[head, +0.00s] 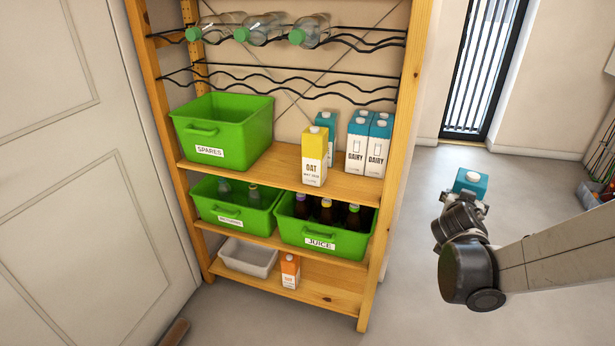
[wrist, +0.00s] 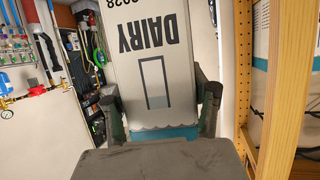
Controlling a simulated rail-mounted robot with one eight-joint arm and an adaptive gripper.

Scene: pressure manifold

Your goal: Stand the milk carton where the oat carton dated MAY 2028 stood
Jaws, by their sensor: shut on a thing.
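The milk carton (wrist: 155,50), white with a blue top and the word DAIRY, is between the fingers of my gripper (wrist: 163,95), which is shut on it. In the wrist view its print appears upside down, with 2028 partly cut off. In the head view its blue top (head: 470,182) shows right of the rack, clear of the shelves. A yellow-topped oat carton (head: 314,160) stands upright near the front of the upper shelf; its small date line seems to read MAY 2028. An orange-topped carton (head: 290,271) stands on the bottom shelf, its print too small to read.
Several blue-topped DAIRY cartons (head: 378,146) stand right of and behind the oat carton. The green SPARES bin (head: 222,131) is to its left. A JUICE bin (head: 322,238) with bottles sits below. The wooden rack post (head: 400,130) stands between my gripper and the shelves.

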